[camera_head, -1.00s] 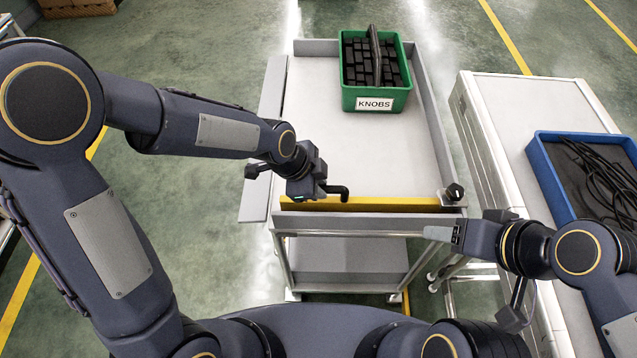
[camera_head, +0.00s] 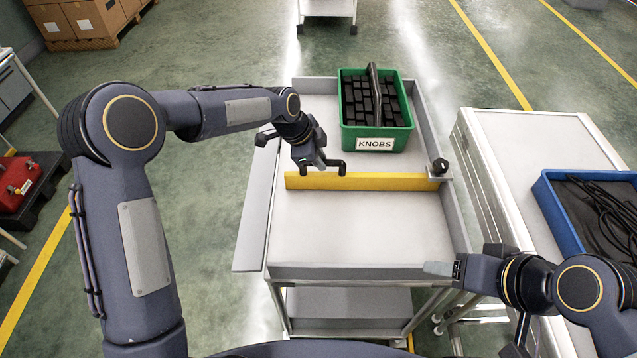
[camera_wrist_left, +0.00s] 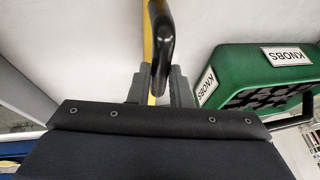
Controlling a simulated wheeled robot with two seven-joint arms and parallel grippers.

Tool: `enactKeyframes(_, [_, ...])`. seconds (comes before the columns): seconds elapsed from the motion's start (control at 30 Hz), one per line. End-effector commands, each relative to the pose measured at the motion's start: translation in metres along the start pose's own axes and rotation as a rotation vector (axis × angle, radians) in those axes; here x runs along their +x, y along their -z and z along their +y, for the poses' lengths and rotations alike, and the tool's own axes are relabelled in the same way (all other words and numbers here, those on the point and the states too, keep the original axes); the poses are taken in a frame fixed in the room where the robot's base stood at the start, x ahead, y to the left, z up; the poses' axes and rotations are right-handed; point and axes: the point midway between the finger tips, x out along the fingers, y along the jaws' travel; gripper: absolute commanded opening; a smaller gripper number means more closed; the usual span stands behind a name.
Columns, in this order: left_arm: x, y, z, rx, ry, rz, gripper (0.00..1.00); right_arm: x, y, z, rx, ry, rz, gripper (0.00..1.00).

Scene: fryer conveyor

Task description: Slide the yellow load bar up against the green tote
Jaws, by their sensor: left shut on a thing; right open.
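The yellow load bar (camera_head: 375,182) lies across the cart top, with a strip of bare deck between it and the green tote (camera_head: 362,141). The tote is labelled KNOBS and holds black pieces. My left gripper (camera_head: 322,165) is at the left part of the bar, shut on its black handle (camera_wrist_left: 163,45). The wrist view shows the handle between the fingers, with the yellow bar (camera_wrist_left: 149,30) behind it and the tote (camera_wrist_left: 245,75) at right. My right gripper (camera_head: 440,268) is open and empty over the cart's near right corner.
A black knob (camera_head: 440,166) sits at the bar's right end by the cart's side wall. The cart deck (camera_head: 350,230) in front of the bar is clear. A blue bin (camera_head: 548,205) with black cables stands on a white table at right.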

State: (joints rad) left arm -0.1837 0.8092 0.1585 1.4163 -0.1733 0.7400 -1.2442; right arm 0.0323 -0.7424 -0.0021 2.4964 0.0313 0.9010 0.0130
Motion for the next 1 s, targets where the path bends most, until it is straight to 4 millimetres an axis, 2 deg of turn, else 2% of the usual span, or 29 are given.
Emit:
enactKeyframes(0.03, [0.003, -0.002, -0.016, -0.005, -0.001, -0.001, 0.0, -0.005, 0.002, -0.002, 0.0, 0.0, 0.0, 0.57])
enactKeyframes(0.2, [0.01, -0.005, -0.056, -0.003, -0.002, -0.001, 0.0, -0.013, 0.006, -0.006, 0.0, 0.0, 0.0, 0.57])
enactKeyframes(0.5, [0.018, -0.008, -0.101, -0.001, -0.001, -0.002, 0.0, -0.025, 0.012, -0.011, 0.0, 0.0, 0.0, 0.57])
enactKeyframes(0.7, [0.021, -0.01, -0.116, 0.0, -0.001, -0.003, 0.0, -0.028, 0.014, -0.013, 0.0, 0.0, 0.0, 0.57])
enactKeyframes(1.0, [0.022, -0.01, -0.121, 0.001, 0.001, -0.003, 0.0, -0.029, 0.014, -0.013, 0.0, 0.0, 0.0, 0.57])
